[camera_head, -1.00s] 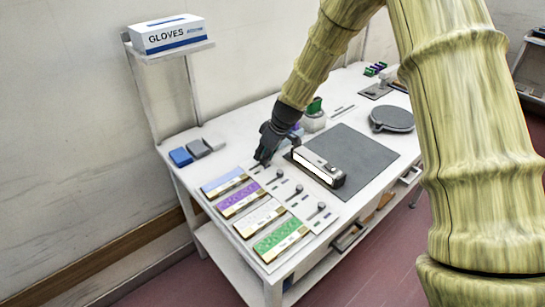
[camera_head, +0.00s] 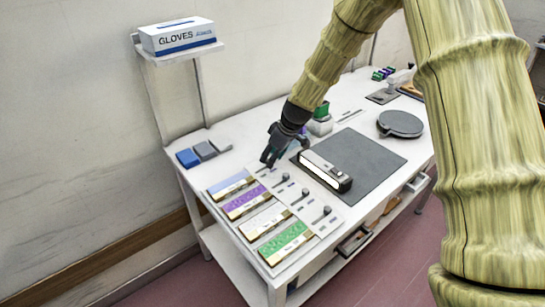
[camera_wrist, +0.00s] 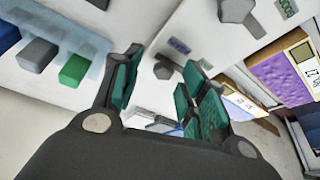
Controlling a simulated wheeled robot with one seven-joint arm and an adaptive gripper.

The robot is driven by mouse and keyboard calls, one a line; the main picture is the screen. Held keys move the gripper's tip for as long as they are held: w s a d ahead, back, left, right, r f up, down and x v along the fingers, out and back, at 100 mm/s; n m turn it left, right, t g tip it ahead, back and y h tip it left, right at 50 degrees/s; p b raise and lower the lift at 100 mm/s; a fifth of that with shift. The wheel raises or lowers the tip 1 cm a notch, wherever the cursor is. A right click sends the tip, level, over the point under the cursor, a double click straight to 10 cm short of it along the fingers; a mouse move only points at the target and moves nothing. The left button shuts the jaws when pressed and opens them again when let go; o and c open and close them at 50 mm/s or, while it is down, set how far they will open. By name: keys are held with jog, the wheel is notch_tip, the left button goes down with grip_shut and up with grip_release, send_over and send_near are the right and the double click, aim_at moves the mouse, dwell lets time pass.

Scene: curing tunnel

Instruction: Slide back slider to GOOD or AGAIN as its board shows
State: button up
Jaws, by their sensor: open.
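The back slider's board (camera_head: 231,186) is the blue-topped one at the far end of a row of boards; its print is too small to read in the head view. It shows partly behind a finger in the wrist view (camera_wrist: 243,107). My gripper (camera_head: 268,163) is open, pointing down over the far end of the slider panel. In the wrist view a dark grey knob (camera_wrist: 164,70), seemingly the back slider's, shows between the fingers; I cannot tell whether they touch it. A small purple label (camera_wrist: 178,46) lies beside it. The fingers hide the back slider in the head view.
The purple (camera_head: 245,200), white (camera_head: 264,222) and green (camera_head: 285,243) boards lie nearer, with knobs (camera_head: 305,193) beside them. A stapler-like device (camera_head: 326,171) lies on a grey mat (camera_head: 375,150) to the right. Blue and grey blocks (camera_head: 188,158) stand left.

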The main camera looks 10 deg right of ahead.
jog(key=v, duration=1.1)
jog(key=shift+d, duration=0.2)
jog(key=shift+s+r, duration=0.1)
